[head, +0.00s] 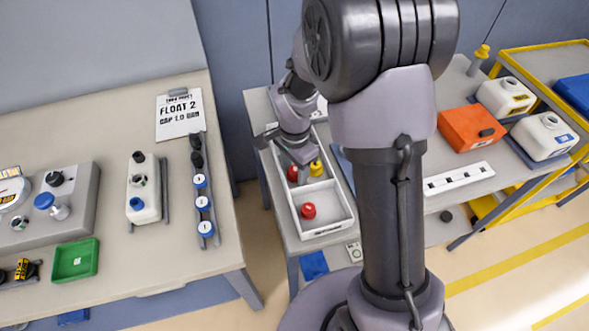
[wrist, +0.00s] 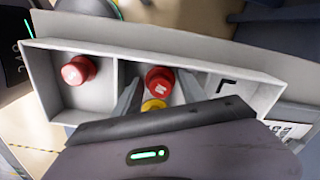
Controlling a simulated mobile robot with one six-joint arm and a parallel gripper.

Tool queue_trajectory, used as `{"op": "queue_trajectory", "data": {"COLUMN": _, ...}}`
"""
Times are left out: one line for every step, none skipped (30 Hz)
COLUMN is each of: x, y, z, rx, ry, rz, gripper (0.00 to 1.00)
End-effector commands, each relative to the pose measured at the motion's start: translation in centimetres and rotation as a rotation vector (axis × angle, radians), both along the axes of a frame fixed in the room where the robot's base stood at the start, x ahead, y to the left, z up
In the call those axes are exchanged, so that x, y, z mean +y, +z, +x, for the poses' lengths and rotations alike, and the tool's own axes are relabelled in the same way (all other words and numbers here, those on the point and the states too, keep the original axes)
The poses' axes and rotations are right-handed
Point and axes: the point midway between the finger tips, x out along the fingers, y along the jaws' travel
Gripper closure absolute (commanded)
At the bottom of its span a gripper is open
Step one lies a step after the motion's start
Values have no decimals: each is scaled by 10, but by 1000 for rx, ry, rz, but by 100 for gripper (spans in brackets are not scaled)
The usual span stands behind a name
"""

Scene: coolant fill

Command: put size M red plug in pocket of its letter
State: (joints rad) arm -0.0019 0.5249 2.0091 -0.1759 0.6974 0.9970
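The pocketed white tray (head: 331,224) stands on the right bench. A red plug (wrist: 159,80) with a pale letter on top, perhaps M, is in the middle pocket; in the head view it is partly hidden by my gripper (head: 300,160). A yellow plug (wrist: 153,105) is close beside it, partly covered by my gripper. Another red plug (wrist: 77,70) sits in the left pocket in the wrist view, the near one in the head view (head: 308,211); its letter is unclear. My gripper (wrist: 160,88) is open, its fingers on either side of the middle red plug.
The right pocket in the wrist view shows a dark L-like mark (wrist: 228,84) on its floor. Beside the tray on the bench are an orange box (head: 470,128), white jugs (head: 505,97) and a white slotted strip (head: 459,178). A second bench (head: 150,250) stands left.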

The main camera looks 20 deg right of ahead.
Motion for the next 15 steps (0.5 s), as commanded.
{"op": "queue_trajectory", "data": {"x": 0, "y": 1, "z": 0, "rx": 0, "ry": 0, "rz": 0, "gripper": 39}}
{"op": "queue_trajectory", "data": {"x": 0, "y": 1, "z": 0, "rx": 0, "ry": 0, "rz": 0, "gripper": 39}}
{"op": "queue_trajectory", "data": {"x": 0, "y": 1, "z": 0, "rx": 0, "ry": 0, "rz": 0, "gripper": 39}}
{"op": "queue_trajectory", "data": {"x": 0, "y": 1, "z": 0, "rx": 0, "ry": 0, "rz": 0, "gripper": 39}}
{"op": "queue_trajectory", "data": {"x": 0, "y": 1, "z": 0, "rx": 0, "ry": 0, "rz": 0, "gripper": 39}}
{"op": "queue_trajectory", "data": {"x": 0, "y": 1, "z": 0, "rx": 0, "ry": 0, "rz": 0, "gripper": 39}}
{"op": "queue_trajectory", "data": {"x": 0, "y": 1, "z": 0, "rx": 0, "ry": 0, "rz": 0, "gripper": 39}}
{"op": "queue_trajectory", "data": {"x": 0, "y": 1, "z": 0, "rx": 0, "ry": 0, "rz": 0, "gripper": 39}}
{"op": "queue_trajectory", "data": {"x": 0, "y": 1, "z": 0, "rx": 0, "ry": 0, "rz": 0, "gripper": 39}}
{"op": "queue_trajectory", "data": {"x": 0, "y": 2, "z": 0, "rx": 0, "ry": 0, "rz": 0, "gripper": 39}}
{"op": "queue_trajectory", "data": {"x": 0, "y": 5, "z": 0, "rx": 0, "ry": 0, "rz": 0, "gripper": 39}}
{"op": "queue_trajectory", "data": {"x": 0, "y": 10, "z": 0, "rx": -1, "ry": 0, "rz": -1, "gripper": 39}}
{"op": "queue_trajectory", "data": {"x": 0, "y": 16, "z": 1, "rx": -3, "ry": 0, "rz": 0, "gripper": 39}}
{"op": "queue_trajectory", "data": {"x": 0, "y": 23, "z": 1, "rx": -4, "ry": 1, "rz": -1, "gripper": 39}}
{"op": "queue_trajectory", "data": {"x": 0, "y": 35, "z": 1, "rx": -4, "ry": 0, "rz": -1, "gripper": 39}}
